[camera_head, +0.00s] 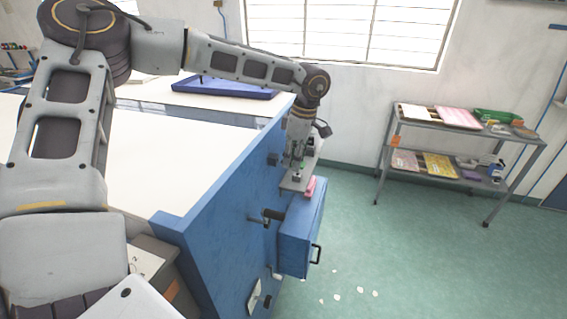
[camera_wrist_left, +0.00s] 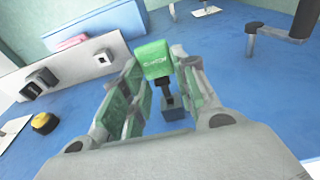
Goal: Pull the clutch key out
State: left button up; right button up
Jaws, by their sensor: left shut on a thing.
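The clutch key, a green block with pale lettering (camera_wrist_left: 153,60), sits between the fingertips of my left gripper (camera_wrist_left: 158,75) in the left wrist view. The gripper is shut on it. I cannot tell whether the stem is still seated there. In the head view my left gripper (camera_head: 296,158) points down beside the blue bench's side, above a grey plate. The key is too small to make out clearly there. My right gripper is not in view.
The blue bench (camera_head: 222,215) has a pale top and a side box (camera_head: 303,230) with a black handle. A grey plate with square knobs (camera_wrist_left: 82,70), a yellow button (camera_wrist_left: 43,122) and a black-gripped crank (camera_wrist_left: 303,20) are nearby. A shelf rack (camera_head: 455,137) stands right; floor between is mostly clear.

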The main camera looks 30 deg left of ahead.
pick_arm(q)
jog(key=shift+d, duration=0.1)
dwell(0.4)
jog(key=shift+w+d+b, duration=0.25)
jog(key=shift+d+b, duration=0.05)
jog(key=shift+d, duration=0.65)
jog(key=shift+w+d+b, duration=0.2)
jog(key=shift+d+b, duration=0.05)
jog(key=shift+d, duration=0.7)
